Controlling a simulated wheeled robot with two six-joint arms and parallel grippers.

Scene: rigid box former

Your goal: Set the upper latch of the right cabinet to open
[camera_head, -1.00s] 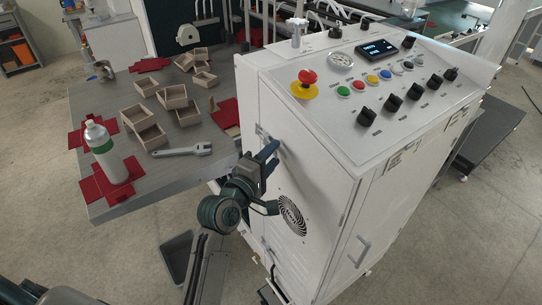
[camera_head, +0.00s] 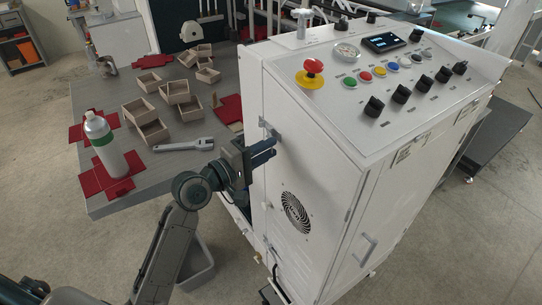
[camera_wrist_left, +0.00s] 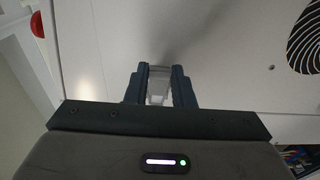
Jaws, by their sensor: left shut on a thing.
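The right cabinet (camera_head: 335,190) is a tall white box with a sloped control panel on top. Its upper latch (camera_head: 270,130) is a small grey fitting high on the side panel, near the left edge. My left gripper (camera_head: 273,148) reaches in from the left, with its two dark blue fingers close together at the latch. In the left wrist view, the fingers (camera_wrist_left: 159,80) are shut on a pale grey piece of the latch (camera_wrist_left: 158,90), against the white panel. The fingers partly hide the latch, so its exact angle is hard to tell. My right gripper is not in view.
A round fan grille (camera_head: 295,212) lies below the gripper on the same panel. A red emergency button (camera_head: 313,66) stands on the panel's top corner. A grey table (camera_head: 115,205) with open boxes, a bottle (camera_head: 106,147) and a wrench (camera_head: 185,145) is at the left.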

